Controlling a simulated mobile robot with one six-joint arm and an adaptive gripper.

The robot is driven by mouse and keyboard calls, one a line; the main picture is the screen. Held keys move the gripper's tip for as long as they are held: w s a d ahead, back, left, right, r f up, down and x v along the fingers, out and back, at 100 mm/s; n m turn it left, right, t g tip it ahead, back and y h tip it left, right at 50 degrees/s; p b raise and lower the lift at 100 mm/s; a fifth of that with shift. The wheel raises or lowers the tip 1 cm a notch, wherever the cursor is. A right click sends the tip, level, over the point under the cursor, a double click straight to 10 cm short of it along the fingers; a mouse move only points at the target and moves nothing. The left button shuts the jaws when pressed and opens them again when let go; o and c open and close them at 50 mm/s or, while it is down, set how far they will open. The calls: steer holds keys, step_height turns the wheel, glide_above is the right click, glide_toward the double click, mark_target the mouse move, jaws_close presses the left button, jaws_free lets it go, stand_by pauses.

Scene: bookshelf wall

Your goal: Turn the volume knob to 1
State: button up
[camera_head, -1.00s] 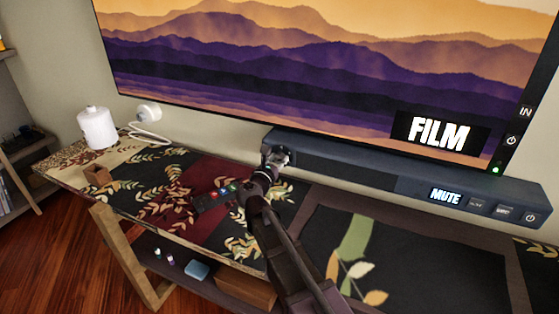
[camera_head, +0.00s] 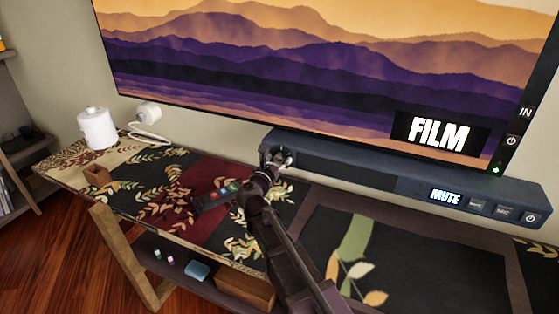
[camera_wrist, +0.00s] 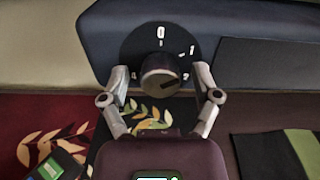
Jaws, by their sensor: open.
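The volume knob (camera_wrist: 158,82) is a round grey knob on a dark dial (camera_wrist: 137,48) at the left end of the soundbar. The dial shows 0 at the top, 1 at the upper right, a mark that looks like 2 at the lower right and 4 at the left. The knob's line seems to point right and slightly down, towards the 2. My gripper (camera_wrist: 160,74) is open, with one finger on each side of the knob and visible gaps. In the head view my gripper (camera_head: 277,160) covers most of the dial.
The soundbar (camera_head: 345,171) stands below the television (camera_head: 300,70), its display (camera_head: 445,196) reading MUTE. The television shows FILM.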

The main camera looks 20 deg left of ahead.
steer(key=shift+s, duration=0.15)
steer(key=s, duration=1.1)
steer(key=shift+s+a, duration=0.35)
steer(key=shift+a, duration=0.1)
steer(key=shift+s, duration=0.1)
